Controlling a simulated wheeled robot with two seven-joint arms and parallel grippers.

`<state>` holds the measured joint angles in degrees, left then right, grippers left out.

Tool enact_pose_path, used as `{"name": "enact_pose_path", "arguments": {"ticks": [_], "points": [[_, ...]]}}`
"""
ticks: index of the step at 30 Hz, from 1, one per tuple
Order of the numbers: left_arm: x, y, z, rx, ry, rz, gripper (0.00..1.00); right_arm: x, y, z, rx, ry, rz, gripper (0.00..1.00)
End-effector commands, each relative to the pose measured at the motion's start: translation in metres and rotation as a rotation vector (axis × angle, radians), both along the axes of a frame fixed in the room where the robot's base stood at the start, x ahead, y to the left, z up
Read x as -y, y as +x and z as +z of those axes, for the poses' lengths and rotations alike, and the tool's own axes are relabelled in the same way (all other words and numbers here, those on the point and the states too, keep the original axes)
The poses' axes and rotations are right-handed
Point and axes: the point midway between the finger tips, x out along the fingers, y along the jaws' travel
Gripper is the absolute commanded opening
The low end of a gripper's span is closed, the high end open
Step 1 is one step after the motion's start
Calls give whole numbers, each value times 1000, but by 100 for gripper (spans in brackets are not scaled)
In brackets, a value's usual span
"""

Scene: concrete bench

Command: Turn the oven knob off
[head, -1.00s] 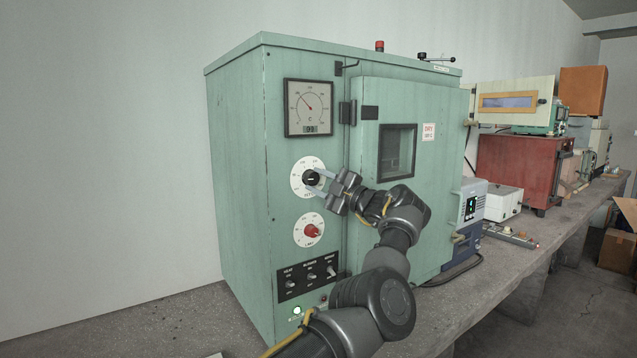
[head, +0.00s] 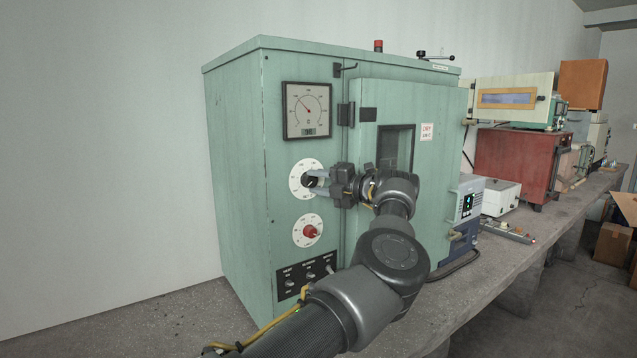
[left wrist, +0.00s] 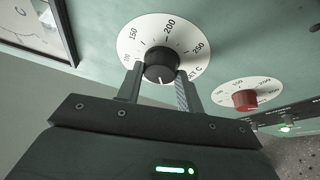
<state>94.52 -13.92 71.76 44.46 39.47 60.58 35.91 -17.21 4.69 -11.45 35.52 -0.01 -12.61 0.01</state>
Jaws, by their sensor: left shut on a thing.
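The oven (head: 240,150) is a large pale green cabinet on a concrete bench. Its black knob (head: 308,180) sits on a white numbered dial (head: 299,190) below the temperature gauge. My left gripper (head: 316,181) reaches the knob from the right, its fingers shut on the knob's sides. In the left wrist view the black knob (left wrist: 161,66) sits between the two fingertips (left wrist: 160,80), with a white pointer line facing down toward the gripper. The dial there shows 150, 200 and 250. A red knob (head: 310,231) sits on a second white dial below. My right gripper is not in view.
The gauge (head: 308,109) is above the knobs, and a black switch panel (head: 306,277) is below them. The oven door with a dark window (head: 397,148) is just behind my left arm. Other instruments, including a red cabinet (head: 515,165), stand farther right along the bench.

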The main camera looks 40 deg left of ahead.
Motion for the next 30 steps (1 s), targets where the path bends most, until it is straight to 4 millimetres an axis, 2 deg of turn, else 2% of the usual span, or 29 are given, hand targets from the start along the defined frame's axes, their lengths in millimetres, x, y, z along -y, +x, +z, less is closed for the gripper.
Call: {"name": "enact_pose_path", "arguments": {"ticks": [16, 17, 21, 30], "points": [[0, 0, 0, 22, -6, 0, 14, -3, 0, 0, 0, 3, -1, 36], [0, 0, 0, 22, -6, 0, 40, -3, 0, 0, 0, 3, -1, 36], [0, 0, 0, 21, -6, 0, 58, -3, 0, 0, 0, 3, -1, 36], [1, 0, 0, 20, -6, -1, 58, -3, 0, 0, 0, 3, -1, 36]]}}
